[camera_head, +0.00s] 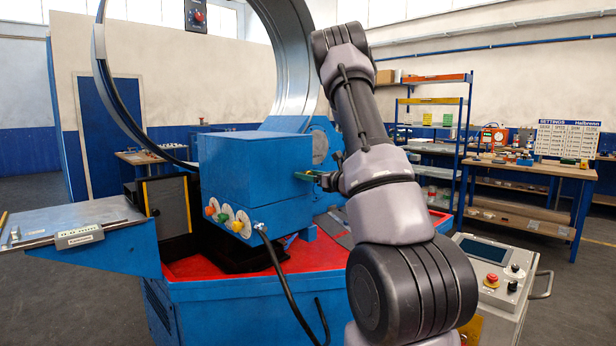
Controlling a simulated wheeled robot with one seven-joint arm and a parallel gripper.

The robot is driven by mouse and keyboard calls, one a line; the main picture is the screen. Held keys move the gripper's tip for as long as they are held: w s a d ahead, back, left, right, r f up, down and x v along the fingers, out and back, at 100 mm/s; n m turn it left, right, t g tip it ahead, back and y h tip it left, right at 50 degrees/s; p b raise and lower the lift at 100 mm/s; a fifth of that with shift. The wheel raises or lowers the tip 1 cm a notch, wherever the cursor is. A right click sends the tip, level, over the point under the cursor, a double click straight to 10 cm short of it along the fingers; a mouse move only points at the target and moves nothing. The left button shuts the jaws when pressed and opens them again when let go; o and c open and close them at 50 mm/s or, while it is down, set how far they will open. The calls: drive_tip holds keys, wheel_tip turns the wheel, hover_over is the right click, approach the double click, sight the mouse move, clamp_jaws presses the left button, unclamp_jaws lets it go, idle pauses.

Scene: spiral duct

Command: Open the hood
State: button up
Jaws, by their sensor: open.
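The hood appears to be the blue box-shaped cover (235,165) on the machine, in the middle of the head view. It looks closed, with its top level. My gripper (316,178) is at this right side, close to the green piece. It is open. It is small in the picture, and I cannot tell whether its fingers are around the green piece or touching it. My arm comes up from the lower right and hides part of the machine behind it.
A large metal ring (285,50) stands behind the cover. Colored knobs (228,216) and a black cable (283,285) are on its front. A blue side table (80,225) extends left. A control console (497,270) stands at right. Shelves (432,125) and a workbench (530,170) are farther back.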

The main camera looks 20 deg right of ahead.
clamp_jaws()
idle(1.4)
